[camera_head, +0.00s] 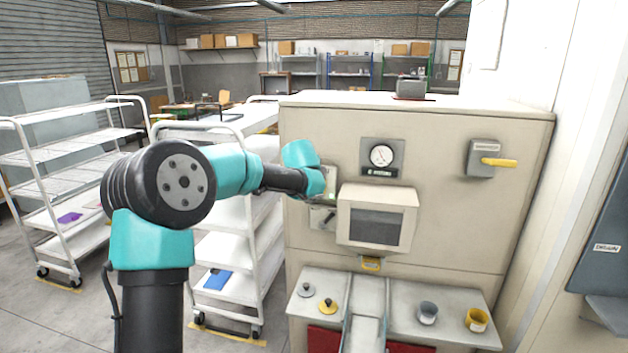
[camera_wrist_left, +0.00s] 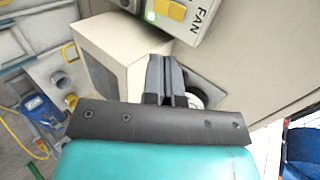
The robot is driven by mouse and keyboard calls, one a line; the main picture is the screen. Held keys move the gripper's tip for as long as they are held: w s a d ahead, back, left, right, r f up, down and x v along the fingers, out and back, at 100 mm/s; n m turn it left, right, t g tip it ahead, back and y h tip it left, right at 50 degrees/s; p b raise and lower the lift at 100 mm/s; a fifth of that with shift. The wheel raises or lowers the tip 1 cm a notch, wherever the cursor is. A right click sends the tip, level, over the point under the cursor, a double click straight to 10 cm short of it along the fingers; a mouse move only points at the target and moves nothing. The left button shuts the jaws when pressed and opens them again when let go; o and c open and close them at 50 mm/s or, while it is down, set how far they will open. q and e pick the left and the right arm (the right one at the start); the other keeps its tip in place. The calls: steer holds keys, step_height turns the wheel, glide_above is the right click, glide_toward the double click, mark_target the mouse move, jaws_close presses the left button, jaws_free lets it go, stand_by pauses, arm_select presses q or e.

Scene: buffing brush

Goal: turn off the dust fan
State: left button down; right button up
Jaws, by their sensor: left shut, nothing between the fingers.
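In the head view the box (camera_head: 329,179) is on the beige machine front, partly hidden by my left arm. My left gripper (camera_wrist_left: 166,62) is shut and empty, its fingertips close below the box in the left wrist view. I cannot tell whether they touch anything. In the head view the gripper (camera_head: 326,203) is small and partly hidden. My right gripper is not in view.
A hooded box (camera_head: 377,217) juts out right of my gripper. A small lever plate (camera_head: 322,219) is just below it. A gauge (camera_head: 381,156) and a yellow-handled switch (camera_head: 484,159) are on the same panel. White shelf carts (camera_head: 228,214) stand left of the machine.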

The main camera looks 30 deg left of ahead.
arm_select(q)
steer(key=shift+s+d+f, duration=0.1)
steer(key=shift+s+f, duration=0.1)
steer(key=shift+f, duration=0.4)
steer(key=x, duration=1.4)
steer(key=shift+w+r, duration=0.25)
steer(key=shift+r, duration=0.2)
steer(key=shift+w+f, duration=0.1)
